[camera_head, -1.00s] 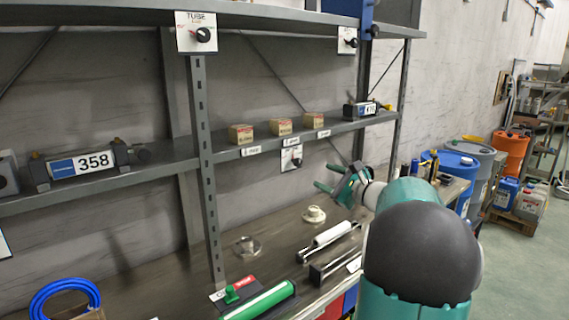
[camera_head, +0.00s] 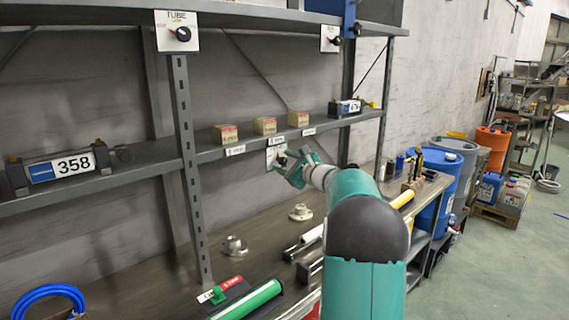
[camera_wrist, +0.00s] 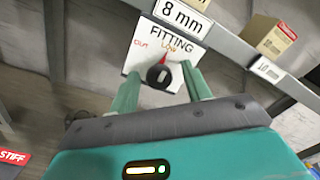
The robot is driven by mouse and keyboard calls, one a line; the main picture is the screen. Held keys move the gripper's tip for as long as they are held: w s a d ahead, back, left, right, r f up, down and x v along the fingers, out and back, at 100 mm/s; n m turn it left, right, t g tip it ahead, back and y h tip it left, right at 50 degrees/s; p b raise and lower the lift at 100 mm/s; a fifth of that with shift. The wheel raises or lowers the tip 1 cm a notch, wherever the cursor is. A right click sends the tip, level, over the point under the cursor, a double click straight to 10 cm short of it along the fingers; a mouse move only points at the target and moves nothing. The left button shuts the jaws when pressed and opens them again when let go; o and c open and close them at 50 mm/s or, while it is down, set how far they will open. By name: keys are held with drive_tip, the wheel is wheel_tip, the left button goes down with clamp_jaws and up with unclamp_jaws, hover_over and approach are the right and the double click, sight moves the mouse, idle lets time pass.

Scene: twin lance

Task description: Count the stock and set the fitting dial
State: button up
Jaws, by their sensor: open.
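The fitting dial (camera_wrist: 158,74) is a black knob on a white plate marked FITTING. Its red pointer leans up towards the word LOW; another red word stands to its left. In the head view the fitting plate (camera_head: 275,154) hangs below the middle shelf, partly behind my gripper. My gripper (camera_wrist: 160,70) is open, with one green finger on each side of the knob; contact cannot be told. Three small cardboard boxes, left (camera_head: 225,134), middle (camera_head: 264,126) and right (camera_head: 298,119), stand spaced along the shelf above. A label reading 8 mm (camera_wrist: 267,69) is on the shelf edge.
The tube dial (camera_head: 178,33) and another dial (camera_head: 331,39) hang from the upper shelf. A unit marked 358 (camera_head: 68,166) stands left on the middle shelf (camera_head: 150,167). The bench below holds a green roll (camera_head: 250,301) and flanged fittings (camera_head: 234,248). Drums stand right.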

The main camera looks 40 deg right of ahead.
drive_tip(key=shift+w, duration=0.25)
drive_tip(key=shift+c, duration=0.2)
drive_tip(key=c, duration=0.9)
drive_tip(key=shift+c, duration=0.2)
drive_tip(key=m, duration=1.1)
drive_tip(key=shift+a+m, duration=0.1)
drive_tip(key=shift+m, duration=0.3)
